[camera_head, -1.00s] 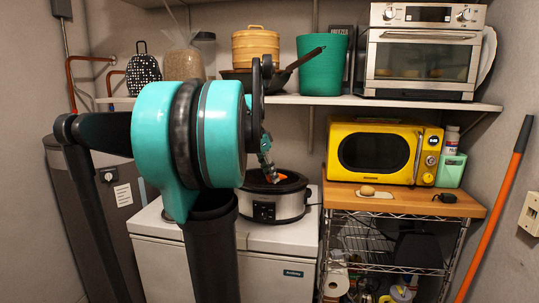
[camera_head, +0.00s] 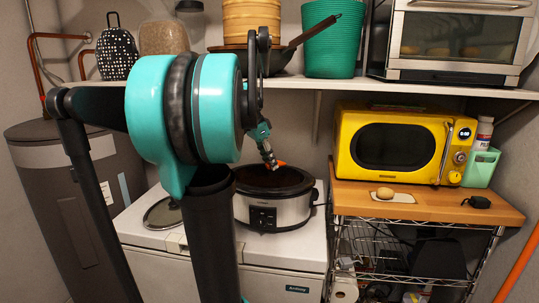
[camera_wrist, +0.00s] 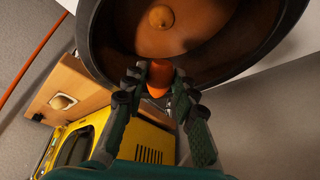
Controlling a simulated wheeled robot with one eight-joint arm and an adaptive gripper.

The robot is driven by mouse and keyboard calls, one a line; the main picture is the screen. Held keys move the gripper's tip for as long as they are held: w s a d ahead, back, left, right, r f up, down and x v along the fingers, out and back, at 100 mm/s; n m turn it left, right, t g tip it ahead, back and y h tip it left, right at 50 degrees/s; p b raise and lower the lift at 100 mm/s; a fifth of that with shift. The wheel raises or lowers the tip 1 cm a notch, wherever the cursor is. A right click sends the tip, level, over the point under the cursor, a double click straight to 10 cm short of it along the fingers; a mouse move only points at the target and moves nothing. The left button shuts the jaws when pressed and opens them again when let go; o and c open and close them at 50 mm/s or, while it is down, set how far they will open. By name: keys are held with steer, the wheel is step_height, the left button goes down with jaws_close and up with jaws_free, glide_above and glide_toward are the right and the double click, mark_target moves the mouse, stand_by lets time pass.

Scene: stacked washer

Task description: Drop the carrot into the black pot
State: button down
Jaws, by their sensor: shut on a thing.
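The black pot (camera_head: 258,187) is the dark inner bowl of a silver slow cooker on the white chest in the head view. In the wrist view its dark rim (camera_wrist: 98,52) fills the top; the inside is brown, with a yellowish round thing (camera_wrist: 161,17). My gripper (camera_head: 270,160) is shut on the orange carrot (camera_head: 280,164), over the pot's far part in the head view. In the wrist view the carrot (camera_wrist: 158,76) sits between both fingertips, in front of the pot's opening. Its height above the pot is hard to judge.
A lid (camera_head: 163,213) lies left of the cooker on the white chest (camera_head: 290,244). A yellow microwave (camera_head: 395,147) and a small round tan item (camera_head: 385,193) are on the wooden-topped rack at right. A shelf (camera_head: 310,84) with a pan and green bin runs above.

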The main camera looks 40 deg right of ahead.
mark_target(270, 169)
steer(key=shift+f, duration=1.55)
steer(key=c, duration=1.1)
jaws_free()
steer(key=shift+c, duration=0.2)
steer(key=v, duration=1.2)
